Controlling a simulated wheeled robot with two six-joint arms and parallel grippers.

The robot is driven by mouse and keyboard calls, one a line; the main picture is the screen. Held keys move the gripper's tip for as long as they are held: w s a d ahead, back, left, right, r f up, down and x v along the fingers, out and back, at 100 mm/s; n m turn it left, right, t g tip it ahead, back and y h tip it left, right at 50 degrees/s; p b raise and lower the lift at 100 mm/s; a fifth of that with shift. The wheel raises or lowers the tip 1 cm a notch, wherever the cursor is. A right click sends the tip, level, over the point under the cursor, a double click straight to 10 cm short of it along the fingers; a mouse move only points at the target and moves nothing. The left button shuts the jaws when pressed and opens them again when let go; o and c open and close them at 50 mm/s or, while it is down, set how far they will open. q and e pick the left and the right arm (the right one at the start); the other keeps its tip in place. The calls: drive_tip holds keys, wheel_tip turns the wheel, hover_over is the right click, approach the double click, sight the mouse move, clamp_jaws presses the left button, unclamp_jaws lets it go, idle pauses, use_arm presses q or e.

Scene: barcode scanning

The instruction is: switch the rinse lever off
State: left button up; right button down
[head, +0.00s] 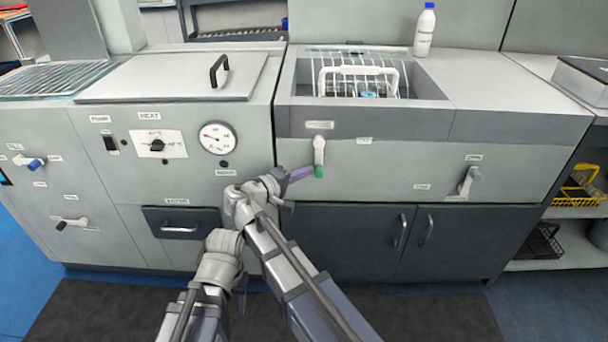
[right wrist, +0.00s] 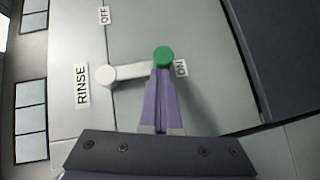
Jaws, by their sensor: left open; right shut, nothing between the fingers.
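The rinse lever (head: 319,148) is white with a green knob and hangs down on the grey front panel. In the right wrist view the lever (right wrist: 132,73) points toward the ON label (right wrist: 181,68). The OFF label (right wrist: 103,15) is off to the side of the pivot. My right gripper (head: 308,173) is shut and empty, its purple fingertips at the left side of the green knob. In the right wrist view the fingertips (right wrist: 162,73) overlap the knob's edge; I cannot tell whether they touch. My left gripper (head: 241,299) is open, low in front of the cabinet, partly hidden by its arm.
Another lever (head: 467,182) is on the panel to the right. A basin holds a white-handled wire rack (head: 358,72). A white bottle (head: 425,30) stands behind on the counter. A drawer handle (head: 180,229) is left of my arms.

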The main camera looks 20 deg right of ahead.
sight(317, 177)
drive_tip(key=d+f+n+h+b, duration=0.1)
drive_tip(key=b, duration=0.2)
drive_tip(key=s+d+n+t+h+b, duration=0.1)
drive_tip(key=b, duration=0.3)
drive_tip(key=shift+d+f+n+h, duration=0.3)
drive_tip(key=shift+d+f, duration=0.05)
drive_tip(key=shift+f, duration=0.05)
drive_tip(key=shift+s+d+r+n+t+h+b, duration=0.35)
drive_tip(key=shift+d+r+n+t+b, duration=0.55)
drive_tip(key=shift+d+n, duration=0.4)
drive_tip(key=shift+s+d+r+n+t+h+b, duration=0.4)
drive_tip(key=shift+d+r+n+t+b, duration=0.3)
drive_tip(key=shift+d+n+t, duration=0.4)
drive_tip(key=shift+s+d+r+n+t+h+b, duration=0.2)
drive_tip(key=shift+d+r+n+t+h+b, duration=0.4)
drive_tip(key=shift+d+n, duration=0.85)
drive_tip(key=shift+a+r, duration=0.1)
drive_tip(key=shift+r, duration=0.2)
